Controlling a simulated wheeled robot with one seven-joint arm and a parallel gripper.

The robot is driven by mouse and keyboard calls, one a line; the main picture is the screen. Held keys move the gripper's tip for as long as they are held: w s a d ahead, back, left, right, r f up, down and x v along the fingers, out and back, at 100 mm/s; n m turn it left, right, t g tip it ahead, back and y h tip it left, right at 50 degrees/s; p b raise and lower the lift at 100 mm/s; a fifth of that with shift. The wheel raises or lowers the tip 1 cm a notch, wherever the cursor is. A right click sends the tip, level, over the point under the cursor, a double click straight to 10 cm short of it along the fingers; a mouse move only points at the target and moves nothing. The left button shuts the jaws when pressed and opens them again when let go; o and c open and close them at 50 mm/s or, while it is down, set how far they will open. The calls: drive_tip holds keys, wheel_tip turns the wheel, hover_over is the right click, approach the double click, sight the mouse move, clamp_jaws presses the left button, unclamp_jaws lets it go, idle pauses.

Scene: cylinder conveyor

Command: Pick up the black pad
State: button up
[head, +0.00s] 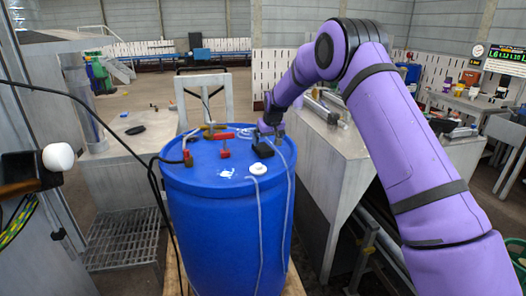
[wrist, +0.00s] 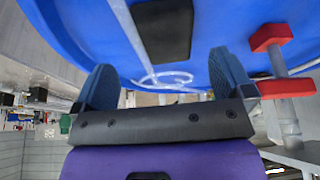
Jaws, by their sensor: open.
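The black pad (head: 263,149) lies flat on the top of the blue barrel (head: 225,220), right of the middle in the head view. In the wrist view the pad (wrist: 163,29) is at the top centre, on the blue surface beyond my fingertips. My gripper (head: 271,128) is above the barrel top, just behind the pad in the head view. In the wrist view my gripper (wrist: 165,80) has its two blue fingers spread apart with nothing between them. The pad is apart from both fingers.
A red-handled valve (head: 224,143) stands left of the pad; red parts (wrist: 270,60) show close to my right finger in the wrist view. Cables and a pale tube (head: 259,200) run over the barrel. A grey metal table (head: 325,150) is to the right.

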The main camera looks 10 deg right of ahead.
sight(264, 148)
drive_tip(key=x, duration=0.5)
drive_tip(key=shift+w+a+f, duration=0.15)
drive_tip(key=shift+a+f, duration=0.1)
drive_tip(key=shift+a, duration=0.1)
drive_tip(key=c, duration=1)
